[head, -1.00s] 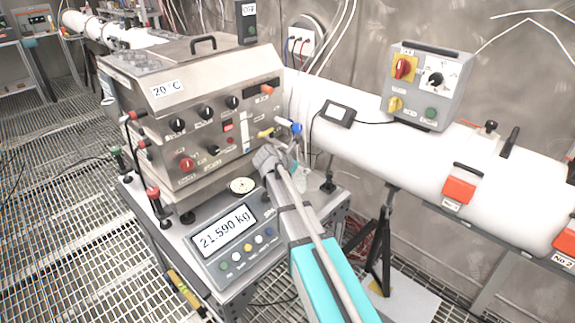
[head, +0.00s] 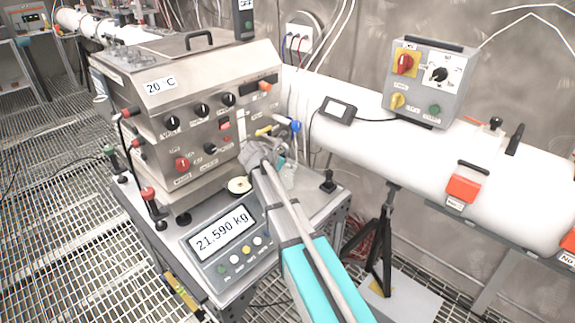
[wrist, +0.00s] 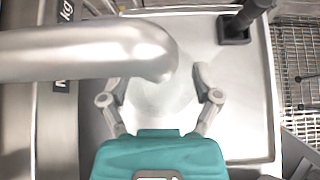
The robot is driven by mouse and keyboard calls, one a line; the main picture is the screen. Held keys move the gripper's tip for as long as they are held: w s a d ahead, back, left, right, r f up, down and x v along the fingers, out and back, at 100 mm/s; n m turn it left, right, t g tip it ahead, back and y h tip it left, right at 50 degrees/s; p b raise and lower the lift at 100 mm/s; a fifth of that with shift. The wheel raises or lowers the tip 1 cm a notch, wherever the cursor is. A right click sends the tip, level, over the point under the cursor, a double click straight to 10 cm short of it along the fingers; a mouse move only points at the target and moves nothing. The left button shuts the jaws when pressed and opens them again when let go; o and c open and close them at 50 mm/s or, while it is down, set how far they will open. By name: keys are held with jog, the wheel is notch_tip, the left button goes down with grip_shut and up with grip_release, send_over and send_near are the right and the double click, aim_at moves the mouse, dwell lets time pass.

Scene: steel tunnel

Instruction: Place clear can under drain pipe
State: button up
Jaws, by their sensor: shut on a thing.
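My gripper (wrist: 161,92) is shut on the clear can (wrist: 163,101), which is faint and see-through between the two fingers in the wrist view. In the head view my gripper sits beside the right front of the steel box, above the cart top, and the can (head: 288,176) is mostly hidden there. A bent steel pipe (wrist: 90,52), seemingly the drain pipe, crosses the left of the wrist view. Its rounded end is near the can and partly over it in the picture. I cannot tell the height gap between them.
The steel box (head: 205,120) stands on the cart, behind a scale display (head: 222,233) reading 21.590 kg. A black post (head: 328,182) stands at the cart's right corner. A white tube (head: 400,160) runs along the wall to the right, with a tripod (head: 384,240) below.

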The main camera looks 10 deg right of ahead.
jog(key=shift+f, duration=0.2)
jog(key=o, duration=1.1)
jog(key=shift+r, duration=0.15)
jog(key=shift+p+v, duration=3.65)
jog(key=shift+v, duration=2.4)
